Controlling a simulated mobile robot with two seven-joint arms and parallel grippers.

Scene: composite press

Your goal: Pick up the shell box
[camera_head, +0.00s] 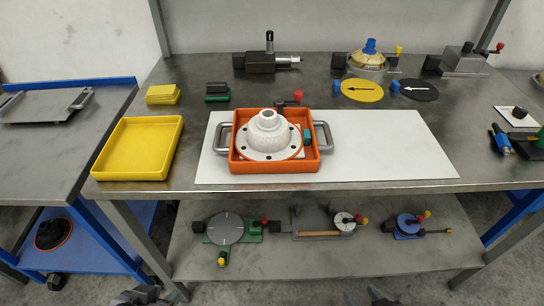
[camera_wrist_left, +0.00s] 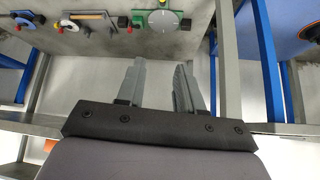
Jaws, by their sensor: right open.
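The shell box is an orange open tray (camera_head: 274,167) on the white board on the table. It has a grey handle on its left (camera_head: 221,138) and another on its right (camera_head: 323,136). A white domed shell with a round flange (camera_head: 268,134) sits in it. My left gripper (camera_head: 140,297) shows at the bottom edge of the head view, well in front of and below the box. In the left wrist view its two fingers (camera_wrist_left: 159,68) are apart with nothing between them. My right gripper (camera_head: 378,297) is partly visible at the bottom edge, apart from the box.
A yellow tray (camera_head: 138,148) stands left of the white board (camera_head: 400,150). A red-knobbed part (camera_head: 289,101) lies close behind the box. Tools and yellow and black discs line the back. The lower shelf (camera_head: 300,255) holds several fixtures. The board's right half is clear.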

